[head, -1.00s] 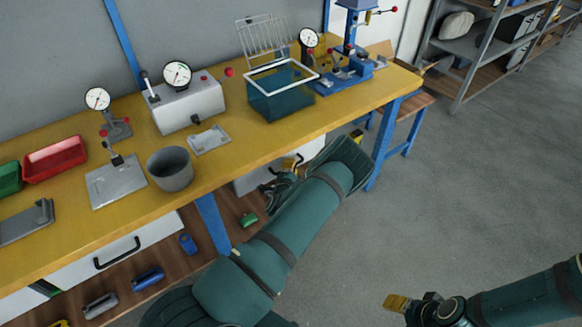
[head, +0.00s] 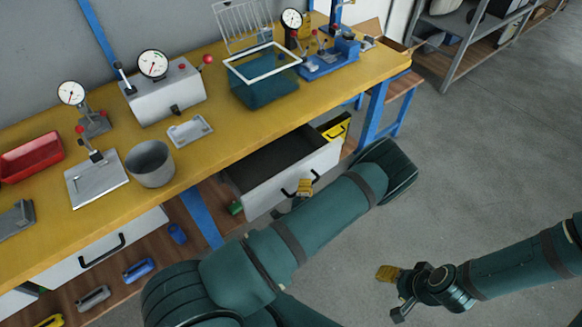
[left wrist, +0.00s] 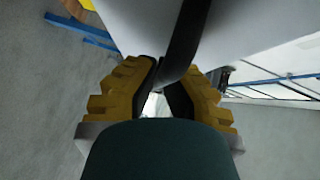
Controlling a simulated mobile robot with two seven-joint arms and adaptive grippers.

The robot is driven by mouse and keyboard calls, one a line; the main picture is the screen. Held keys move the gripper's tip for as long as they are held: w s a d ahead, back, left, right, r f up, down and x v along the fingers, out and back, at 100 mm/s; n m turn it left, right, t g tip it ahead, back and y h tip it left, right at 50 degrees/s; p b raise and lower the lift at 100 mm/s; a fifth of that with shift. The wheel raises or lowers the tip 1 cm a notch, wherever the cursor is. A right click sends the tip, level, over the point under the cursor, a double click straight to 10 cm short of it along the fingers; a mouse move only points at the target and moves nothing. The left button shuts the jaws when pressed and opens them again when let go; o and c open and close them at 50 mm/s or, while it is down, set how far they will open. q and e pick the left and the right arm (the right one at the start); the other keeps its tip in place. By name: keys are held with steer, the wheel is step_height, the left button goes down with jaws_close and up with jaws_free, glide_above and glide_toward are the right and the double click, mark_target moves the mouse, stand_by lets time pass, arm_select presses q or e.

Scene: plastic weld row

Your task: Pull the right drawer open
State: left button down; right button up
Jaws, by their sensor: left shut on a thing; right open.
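The right drawer (head: 285,182) under the bench stands pulled out, with its dark inside showing and its white front facing me. My left gripper (head: 304,188) is at the black handle of the drawer front, partly hidden behind my own left arm. In the left wrist view the yellow fingers of my left gripper (left wrist: 158,90) are closed around the black drawer handle (left wrist: 184,45), with the white front beyond. My right gripper (head: 391,290) is open and empty over the floor at the lower right.
The left drawer (head: 107,254) is shut. The yellow bench top (head: 235,133) carries a grey cup (head: 150,163), a blue bin (head: 262,82), gauges and a red tray (head: 30,157). Several tools lie on the wooden shelf below. A blue table leg (head: 371,118) stands right of the open drawer. Floor at right is clear.

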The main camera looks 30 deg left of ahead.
arm_select(q)
steer(key=s+d, duration=0.3)
steer(key=d, duration=0.4)
steer(key=shift+d, duration=0.35)
steer(key=shift+w, duration=0.1)
steer(key=c, duration=1)
jaws_free()
steer(key=shift+a, duration=0.1)
steer(key=v, duration=0.7)
steer(key=shift+s, duration=0.3)
